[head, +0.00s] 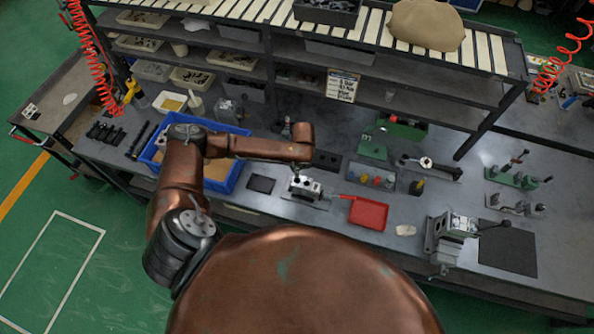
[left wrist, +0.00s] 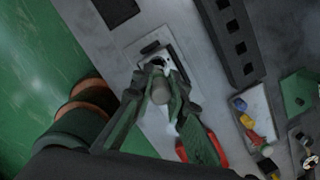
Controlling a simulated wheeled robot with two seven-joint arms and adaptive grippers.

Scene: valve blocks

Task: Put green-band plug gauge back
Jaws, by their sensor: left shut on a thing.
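My left gripper (head: 299,168) is above the small metal valve block (head: 304,188) on the bench. In the left wrist view its fingers (left wrist: 160,92) are shut on a grey cylindrical piece, which I take to be the plug gauge (left wrist: 161,90). Its coloured band cannot be made out. The valve block's bored top (left wrist: 153,55) lies just beyond the fingertips; I cannot tell whether the gauge touches it. A gauge rack (left wrist: 262,113) with blue, yellow and red pieces stands to the right; in the head view its coloured pieces (head: 377,181) are right of the block. My right gripper is out of view.
A red tray (head: 368,213) lies right of the valve block. A blue bin (head: 238,170) stands to the left, behind my arm. A green fixture (head: 374,150) stands behind the rack. A vise (head: 452,228) is near the front edge. A dark pad (head: 261,184) lies beside the block.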

